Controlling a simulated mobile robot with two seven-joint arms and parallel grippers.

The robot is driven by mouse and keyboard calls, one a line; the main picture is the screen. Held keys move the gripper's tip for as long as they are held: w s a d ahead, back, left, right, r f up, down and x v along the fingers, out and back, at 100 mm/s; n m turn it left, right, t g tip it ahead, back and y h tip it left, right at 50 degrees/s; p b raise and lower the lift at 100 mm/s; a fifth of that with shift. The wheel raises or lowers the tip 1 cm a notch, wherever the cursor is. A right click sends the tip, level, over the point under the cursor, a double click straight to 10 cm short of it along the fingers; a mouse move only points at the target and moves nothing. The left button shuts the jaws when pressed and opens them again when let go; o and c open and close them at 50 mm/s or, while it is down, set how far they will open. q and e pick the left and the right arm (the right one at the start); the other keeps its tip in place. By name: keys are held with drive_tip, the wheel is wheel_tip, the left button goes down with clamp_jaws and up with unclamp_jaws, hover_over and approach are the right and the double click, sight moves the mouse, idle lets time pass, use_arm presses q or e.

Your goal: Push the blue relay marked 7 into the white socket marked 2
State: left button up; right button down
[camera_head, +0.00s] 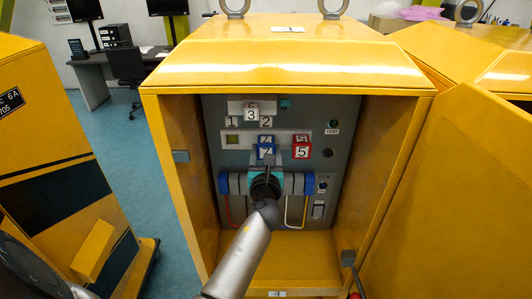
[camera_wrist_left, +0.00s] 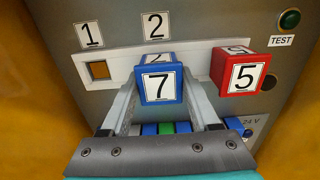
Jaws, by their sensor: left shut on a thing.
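The blue relay marked 7 (camera_head: 265,151) is in front of the grey panel inside the yellow cabinet. In the left wrist view the blue relay (camera_wrist_left: 160,87) shows its front and top labels. My left gripper (camera_head: 265,160) is shut on it, one finger on each side. The relay lies in front of the white socket strip (camera_wrist_left: 123,66), below the label 2 (camera_wrist_left: 155,26). It covers the socket marked 2, and I cannot tell how far in it sits. My right gripper is not in view.
A red relay marked 5 (camera_wrist_left: 242,76) sits close to the right of the blue one. The square opening under label 1 (camera_wrist_left: 99,70) is empty at the left. A white block marked 3 (camera_head: 251,108) is above. The yellow cabinet walls (camera_head: 174,165) flank the arm.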

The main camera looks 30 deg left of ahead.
use_arm(q)
drive_tip(key=shift+w+a+r, duration=0.1)
drive_tip(key=shift+w+a, duration=0.05)
drive_tip(key=shift+w, duration=0.1)
idle(0.6)
drive_tip(key=o, duration=1.5)
drive_tip(key=v, duration=1.5)
